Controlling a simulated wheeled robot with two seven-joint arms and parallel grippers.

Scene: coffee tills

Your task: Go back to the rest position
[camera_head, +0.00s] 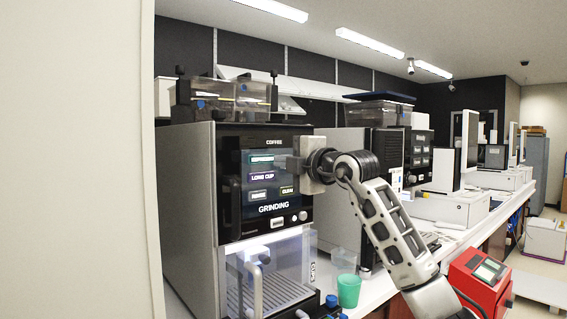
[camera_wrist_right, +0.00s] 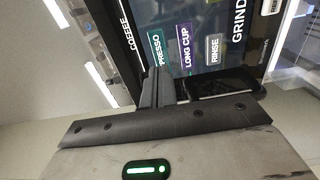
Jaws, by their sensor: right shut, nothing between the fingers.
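The coffee machine (camera_head: 188,215) stands on the counter, with a dark touch screen on its front. The screen (camera_head: 262,182) shows several buttons, among them LONG CUP, and the word GRINDING below them. My right gripper (camera_head: 287,163) is shut and empty. My left gripper is not in view.
A green cup (camera_head: 349,290) and a clear cup (camera_head: 344,260) stand right of the machine. A red card terminal (camera_head: 478,283) is at lower right. A second machine (camera_head: 385,150) and white till equipment (camera_head: 445,207) line the counter behind my right arm. A pale wall fills the left.

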